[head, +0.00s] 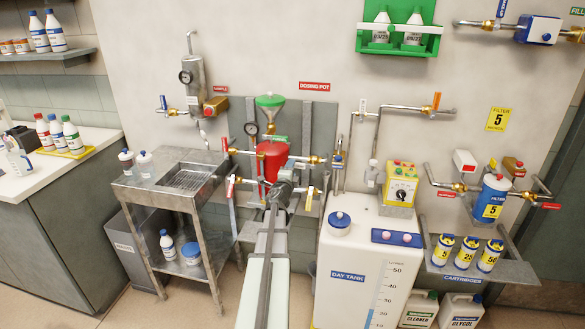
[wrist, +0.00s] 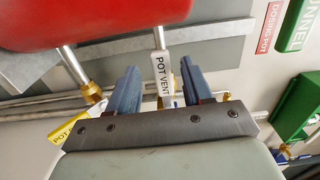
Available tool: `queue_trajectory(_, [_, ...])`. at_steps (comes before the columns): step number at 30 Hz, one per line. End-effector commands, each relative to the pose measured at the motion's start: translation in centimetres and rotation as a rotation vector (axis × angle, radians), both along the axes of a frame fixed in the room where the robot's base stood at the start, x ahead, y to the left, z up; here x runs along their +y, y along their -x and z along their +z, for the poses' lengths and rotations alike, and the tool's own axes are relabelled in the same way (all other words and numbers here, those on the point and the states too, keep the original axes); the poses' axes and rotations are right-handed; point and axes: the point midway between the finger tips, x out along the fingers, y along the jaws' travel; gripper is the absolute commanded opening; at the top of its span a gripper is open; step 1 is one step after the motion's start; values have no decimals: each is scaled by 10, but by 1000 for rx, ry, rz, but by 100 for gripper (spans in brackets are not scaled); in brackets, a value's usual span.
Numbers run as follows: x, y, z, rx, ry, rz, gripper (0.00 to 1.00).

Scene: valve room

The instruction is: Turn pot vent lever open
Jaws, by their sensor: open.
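The red dosing pot (head: 272,158) hangs on the wall panel below a green funnel (head: 270,101). It fills the top left of the wrist view (wrist: 95,18). A white tag reading POT VENT (wrist: 162,76) is on a thin pipe (wrist: 159,38) beside the pot. My gripper (wrist: 158,82) is open, with the tag showing between its two blue-grey fingers, apart from both. Brass fittings show behind the fingers, but I cannot make out the vent lever itself. In the head view my arm covers the area just below the pot.
Pipes and valves with coloured handles surround the pot, with a yellow tagged part (wrist: 68,130) close on the left in the wrist view. A steel sink stand (head: 180,187) is at left and a white day tank (head: 352,285) at right.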

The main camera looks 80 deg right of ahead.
Motion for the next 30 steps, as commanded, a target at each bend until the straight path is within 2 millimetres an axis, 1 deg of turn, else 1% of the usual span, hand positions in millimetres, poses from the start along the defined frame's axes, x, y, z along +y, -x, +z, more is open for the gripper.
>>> queue_trajectory(1, [14, 1, 0, 0, 0, 0, 50])
queue_trajectory(9, [68, 1, 0, 0, -1, 1, 50])
queue_trajectory(12, [84, 1, 0, 1, -1, 1, 50])
queue_trajectory(15, [94, 1, 0, 1, -1, 0, 50])
queue_trajectory(19, [99, 1, 0, 1, 0, -1, 50])
queue_trajectory(30, [99, 0, 0, 1, 0, -1, 50])
